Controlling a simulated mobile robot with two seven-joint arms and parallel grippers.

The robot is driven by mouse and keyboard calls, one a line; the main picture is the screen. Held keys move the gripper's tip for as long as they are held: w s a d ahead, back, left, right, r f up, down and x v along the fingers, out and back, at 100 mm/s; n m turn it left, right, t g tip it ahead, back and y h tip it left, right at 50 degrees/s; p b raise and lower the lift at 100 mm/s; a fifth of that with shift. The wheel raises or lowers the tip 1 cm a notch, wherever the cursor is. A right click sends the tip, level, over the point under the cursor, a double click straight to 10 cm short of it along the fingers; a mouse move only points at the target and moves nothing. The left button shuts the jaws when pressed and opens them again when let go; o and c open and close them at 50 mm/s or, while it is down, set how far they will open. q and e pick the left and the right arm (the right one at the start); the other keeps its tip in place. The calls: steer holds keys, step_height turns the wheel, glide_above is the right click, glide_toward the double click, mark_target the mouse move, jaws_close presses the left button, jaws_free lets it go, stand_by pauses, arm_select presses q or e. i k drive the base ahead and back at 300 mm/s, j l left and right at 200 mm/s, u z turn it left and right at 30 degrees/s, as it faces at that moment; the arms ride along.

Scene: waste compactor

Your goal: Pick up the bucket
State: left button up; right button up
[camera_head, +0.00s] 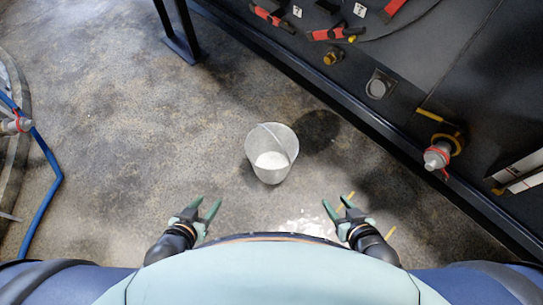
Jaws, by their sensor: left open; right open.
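A pale grey bucket (282,173) stands upright on the concrete floor, near the middle of the head view. Its handle lies slanted across the opening, and something white shows inside. My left gripper (205,205) is open and empty, below and left of the bucket. My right gripper (337,206) is open and empty, below and right of the bucket. Both grippers are apart from the bucket.
A dark machine (440,75) with red levers and valves runs along the upper right, its lower edge slanting across the floor. A dark metal leg (178,32) stands at the top. A blue hose (50,170) lies at the left. White spots (305,223) mark the floor before me. Floor left of the bucket is clear.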

mark_target(272, 148)
steer(key=i+j+z, duration=0.1)
steer(key=z, duration=0.35)
steer(key=j+z, duration=0.2)
steer(key=z, duration=0.25)
steer(key=j+z, duration=0.5)
steer(key=j, duration=0.4)
steer(key=j+z, duration=0.25)
steer(key=j, duration=1.6)
steer(key=k, duration=0.1)
